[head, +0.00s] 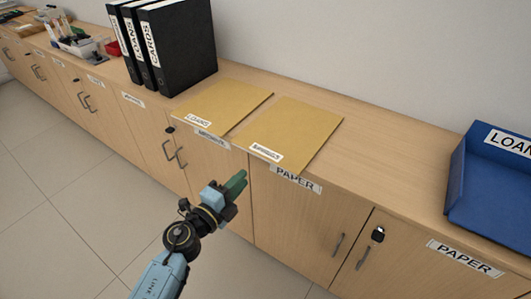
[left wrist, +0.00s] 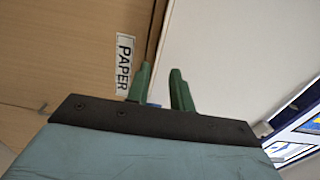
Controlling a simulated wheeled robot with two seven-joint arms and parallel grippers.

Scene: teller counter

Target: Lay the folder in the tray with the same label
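Two tan folders lie flat side by side on the wooden counter. The left folder (head: 222,106) has a small white label that seems to read LOANS. The right folder (head: 292,128) has a white label too small to read surely. A blue tray (head: 490,192) labelled LOAN..., its label cut off by the picture edge, stands at the far right. My left gripper (head: 238,184) is in front of the cabinet doors, below the right folder's front edge and apart from it. In the left wrist view its green fingers (left wrist: 160,72) are apart with nothing between them. My right gripper is not in view.
Black binders (head: 185,45) stand upright left of the folders. Desk items (head: 72,38) sit farther left. The counter (head: 385,145) is bare between the right folder and the tray. PAPER labels (head: 296,180) mark the cabinet fronts.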

